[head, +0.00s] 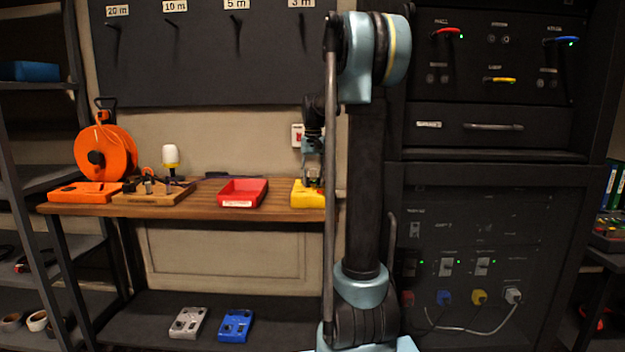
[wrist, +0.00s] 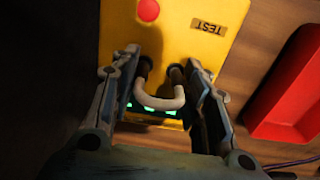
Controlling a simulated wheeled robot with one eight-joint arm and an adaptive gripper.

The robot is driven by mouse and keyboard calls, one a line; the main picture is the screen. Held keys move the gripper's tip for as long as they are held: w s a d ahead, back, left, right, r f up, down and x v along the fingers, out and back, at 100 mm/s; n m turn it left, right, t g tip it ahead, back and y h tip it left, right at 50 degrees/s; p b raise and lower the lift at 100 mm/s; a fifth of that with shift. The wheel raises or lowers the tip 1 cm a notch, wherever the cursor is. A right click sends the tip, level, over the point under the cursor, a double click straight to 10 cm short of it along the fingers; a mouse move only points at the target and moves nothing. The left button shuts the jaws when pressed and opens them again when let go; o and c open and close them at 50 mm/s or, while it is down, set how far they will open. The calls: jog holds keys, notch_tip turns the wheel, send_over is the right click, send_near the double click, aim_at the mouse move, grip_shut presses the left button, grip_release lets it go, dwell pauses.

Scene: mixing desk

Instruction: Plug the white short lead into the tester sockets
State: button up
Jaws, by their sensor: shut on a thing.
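The yellow tester (head: 300,194) sits at the right end of the wooden bench and fills the upper middle of the wrist view (wrist: 185,40). It has a red round button and a TEST label. The white short lead (wrist: 158,102) is a U-shaped loop with two dark plug ends against the tester's face. The plugs look seated in the sockets, though their tips are hidden. Green lights glow beside the loop. My gripper (wrist: 161,62) is shut on the lead, one finger on each side of its plug ends. In the head view my gripper (head: 313,180) is at the tester.
A red tray (head: 242,191) lies to the tester's left on the bench. A wooden block with tools (head: 152,192) and an orange cable reel (head: 104,155) stand further left. The dark equipment rack (head: 480,230) is at right. Grey and blue boxes (head: 236,325) lie on the lower shelf.

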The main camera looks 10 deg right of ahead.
jog(key=shift+f, duration=0.2)
jog(key=o, duration=1.5)
jog(key=shift+r, duration=0.1)
notch_tip(320, 180, up, 12)
jog(key=shift+f, duration=0.15)
jog(key=s+f, duration=1)
jog(key=s, duration=0.2)
jog(key=s+f+n+t, duration=0.1)
jog(key=s+f, duration=0.9)
jog(key=s, duration=0.2)
jog(key=s+f+n+t, duration=0.1)
jog(key=s+f, duration=0.9)
jog(key=s, duration=0.2)
jog(key=shift+s+d+f, duration=0.1)
jog(key=shift+s, duration=0.25)
